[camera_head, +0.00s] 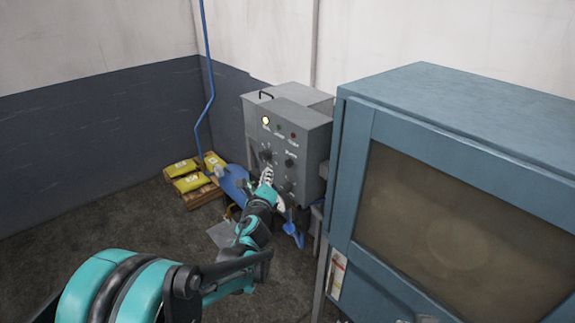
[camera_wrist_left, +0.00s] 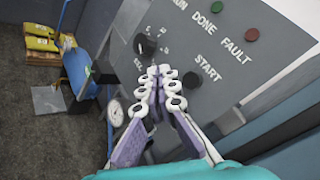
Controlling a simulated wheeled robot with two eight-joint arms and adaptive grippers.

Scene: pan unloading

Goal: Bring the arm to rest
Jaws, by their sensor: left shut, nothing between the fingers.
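My left arm comes in from the lower left in the head view. My left gripper (camera_head: 267,174) is in front of the grey control box (camera_head: 307,128). In the left wrist view the left gripper (camera_wrist_left: 158,75) is shut and empty, its white-ringed fingers together. Its tips are close to the panel, just below a black selector knob (camera_wrist_left: 145,45) and left of the black START button (camera_wrist_left: 192,79). I cannot tell whether the tips touch the panel. A yellow-white lamp (camera_head: 266,120) is lit on the box. My right gripper does not show.
A large blue cabinet with a window (camera_head: 455,235) fills the right side. Yellow bags (camera_head: 190,183) lie on a pallet on the floor at the back left. Open floor (camera_head: 110,215) lies to the left.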

